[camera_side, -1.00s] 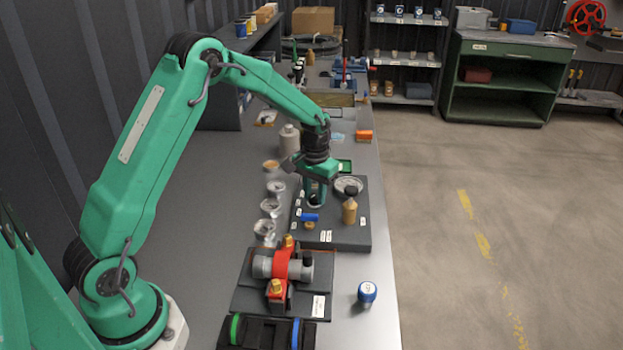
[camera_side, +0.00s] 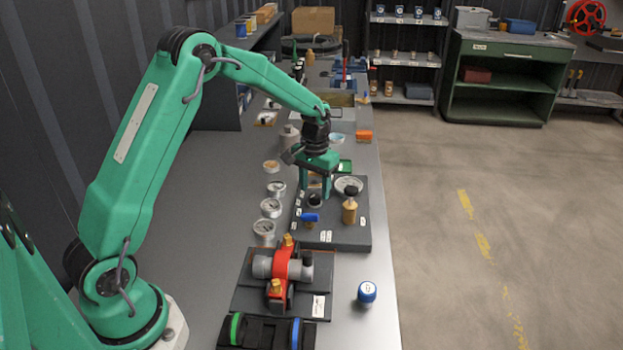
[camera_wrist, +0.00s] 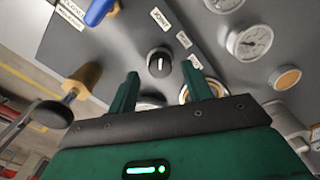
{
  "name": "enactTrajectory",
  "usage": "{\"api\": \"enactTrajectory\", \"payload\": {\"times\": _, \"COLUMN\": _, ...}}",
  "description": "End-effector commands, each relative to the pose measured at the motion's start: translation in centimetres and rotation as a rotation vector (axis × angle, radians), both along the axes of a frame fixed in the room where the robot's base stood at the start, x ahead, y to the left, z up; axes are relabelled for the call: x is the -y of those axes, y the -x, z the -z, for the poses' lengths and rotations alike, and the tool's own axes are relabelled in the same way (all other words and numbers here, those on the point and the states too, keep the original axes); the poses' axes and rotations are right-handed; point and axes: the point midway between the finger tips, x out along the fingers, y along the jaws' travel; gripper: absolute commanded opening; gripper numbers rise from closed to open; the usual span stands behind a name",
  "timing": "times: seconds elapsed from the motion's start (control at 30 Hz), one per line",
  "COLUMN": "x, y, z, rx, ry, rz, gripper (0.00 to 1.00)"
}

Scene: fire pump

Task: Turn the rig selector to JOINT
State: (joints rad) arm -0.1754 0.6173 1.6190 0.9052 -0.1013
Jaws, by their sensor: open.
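The rig selector, a black round knob (camera_wrist: 159,61) with a white pointer line, sits on a dark panel (camera_side: 345,236). In the wrist view its line lies nearly upright in the picture, in line with the JOINT label (camera_wrist: 160,19). My gripper (camera_side: 315,194) is above the panel in the side view, its fingers apart and pointing down. In the wrist view, my gripper (camera_wrist: 160,74) is open and empty, with the knob showing clear beyond the gap between its fingertips. The knob (camera_side: 315,201) also shows in the side view, near the fingertips.
A blue lever (camera_side: 309,218) and a brass valve with a black knob (camera_side: 349,207) stand on the panel near the selector. Several gauges (camera_side: 270,208) line its left side. A red and grey pump fitting (camera_side: 283,265) is in front. A blue-capped item (camera_side: 367,292) stands at right.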

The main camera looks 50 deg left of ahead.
Motion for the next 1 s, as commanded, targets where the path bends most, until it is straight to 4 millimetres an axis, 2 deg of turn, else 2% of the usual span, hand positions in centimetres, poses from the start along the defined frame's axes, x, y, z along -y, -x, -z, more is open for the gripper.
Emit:
{"api": "enactTrajectory", "payload": {"times": 0.2, "x": 0.0, "y": -0.1, "z": -3.1, "rx": 0.004, "ry": -0.001, "rz": 0.0, "gripper": 0.5}}
{"api": "enactTrajectory", "payload": {"times": 0.4, "x": 0.0, "y": -0.1, "z": -5.1, "rx": 0.003, "ry": -0.001, "rz": -0.001, "gripper": 0.5}}
{"api": "enactTrajectory", "payload": {"times": 1.0, "x": 0.1, "y": 0.2, "z": -6.1, "rx": 0.008, "ry": -0.001, "rz": 0.003, "gripper": 0.5}}
